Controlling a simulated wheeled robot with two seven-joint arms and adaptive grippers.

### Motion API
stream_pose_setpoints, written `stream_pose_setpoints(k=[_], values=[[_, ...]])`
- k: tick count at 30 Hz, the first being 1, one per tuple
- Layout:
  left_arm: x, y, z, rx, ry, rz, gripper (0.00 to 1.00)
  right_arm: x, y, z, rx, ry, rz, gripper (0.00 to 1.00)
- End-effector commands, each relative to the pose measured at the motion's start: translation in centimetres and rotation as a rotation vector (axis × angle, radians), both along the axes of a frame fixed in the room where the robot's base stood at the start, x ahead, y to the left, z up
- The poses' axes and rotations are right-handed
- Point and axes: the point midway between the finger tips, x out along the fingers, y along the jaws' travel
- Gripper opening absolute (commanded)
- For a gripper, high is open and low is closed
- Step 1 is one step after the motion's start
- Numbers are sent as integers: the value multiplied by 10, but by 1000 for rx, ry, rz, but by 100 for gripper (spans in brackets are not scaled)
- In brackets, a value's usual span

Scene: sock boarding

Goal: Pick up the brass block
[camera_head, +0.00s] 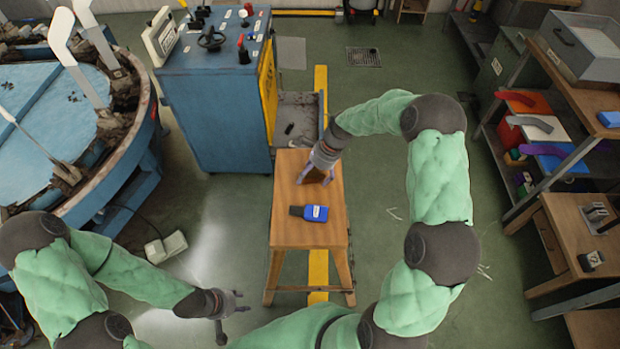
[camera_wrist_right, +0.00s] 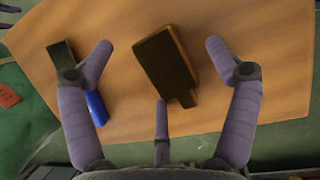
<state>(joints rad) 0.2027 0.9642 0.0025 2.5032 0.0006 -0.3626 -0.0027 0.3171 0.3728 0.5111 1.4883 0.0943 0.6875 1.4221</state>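A block with a dark top and a brownish, brass-like side (camera_wrist_right: 165,62) lies on the wooden table (camera_head: 284,232). It shows clearly in the right wrist view, with a small dark tab at its lower end. In the head view my right gripper mostly hides it. My right gripper (camera_head: 317,178) points down over the table; in the right wrist view its fingers (camera_wrist_right: 159,66) are spread on either side of the block, with a third finger below, and none visibly grips it. My left gripper (camera_head: 236,304) is empty, its fingers apart, left of the table's front.
A blue and black tool with a label (camera_head: 316,213) lies on the table near the block; it also shows in the right wrist view (camera_wrist_right: 96,106). A blue cabinet (camera_head: 215,120) stands behind left. Shelves (camera_head: 550,130) stand at right. Open floor lies left of the table.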

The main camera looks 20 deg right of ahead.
Motion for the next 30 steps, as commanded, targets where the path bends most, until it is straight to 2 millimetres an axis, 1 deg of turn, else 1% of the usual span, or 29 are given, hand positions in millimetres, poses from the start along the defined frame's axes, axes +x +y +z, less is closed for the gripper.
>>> stream_pose_setpoints(k=[4,5,6,8,9,11,12,24,28,30], values=[[0,0,1,0,0,0,40,0,1,-1,0,2,1,84],[0,0,1,0,0,0,40,-1,1,-1,0,2,1,79],[0,0,1,0,-1,0,40,-1,0,-1,0,2,1,68],[0,0,1,0,-1,0,40,-1,1,-1,0,2,1,51],[0,0,1,0,0,0,40,-1,1,-1,0,2,1,40],[0,0,1,0,-1,0,40,-1,1,-1,1,3,1,23],[0,0,1,0,-1,0,40,-1,1,-1,1,2,2,11],[0,0,2,0,0,0,40,-2,2,-1,2,5,3,10],[0,0,6,0,0,0,40,-2,2,5,3,6,4,10],[0,0,10,0,0,0,40,-2,2,12,2,5,3,10]])
